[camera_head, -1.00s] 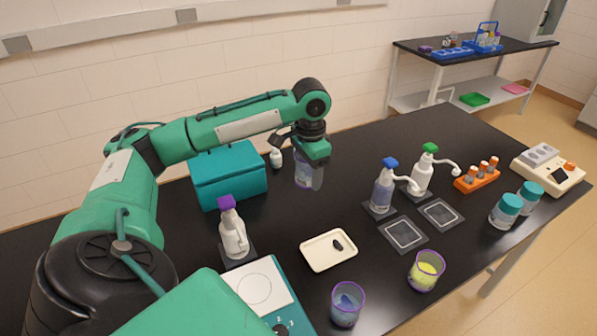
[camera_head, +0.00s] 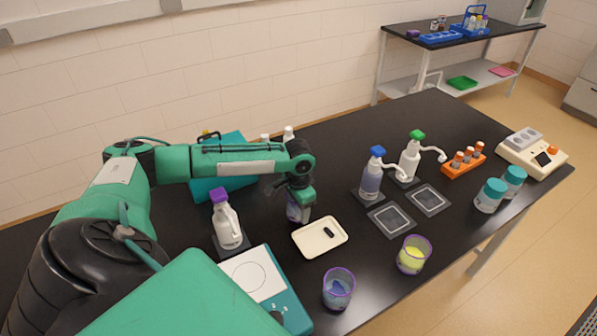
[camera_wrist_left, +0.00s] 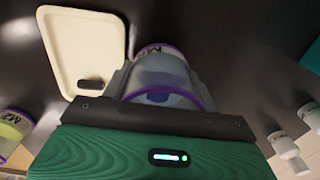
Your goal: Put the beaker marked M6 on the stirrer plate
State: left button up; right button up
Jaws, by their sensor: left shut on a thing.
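My left gripper (camera_head: 299,193) is shut on a clear beaker with a purple rim (camera_head: 295,213), held upright behind the white tray. In the left wrist view this held beaker (camera_wrist_left: 160,72) sits between the fingers with something blue inside; I cannot read its marking for sure. The stirrer plate (camera_head: 249,271), a white top with a circle on a teal body, is at the lower middle with its top empty. A purple-rimmed beaker with blue contents (camera_head: 338,289) stands to its right. A beaker with yellow contents (camera_head: 413,254) stands farther right. My right gripper is not in view.
A white tray (camera_head: 308,249) with a dark stir bar lies near the held beaker. A teal box (camera_head: 238,150) is at the back. Two pump bottles (camera_head: 371,180), dark square pads (camera_head: 391,219) and teal-lidded jars (camera_head: 489,197) are right.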

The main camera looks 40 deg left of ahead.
pick_arm(q)
jog(key=shift+f, duration=0.8)
jog(key=o, duration=0.8)
jog(key=shift+f, duration=0.15)
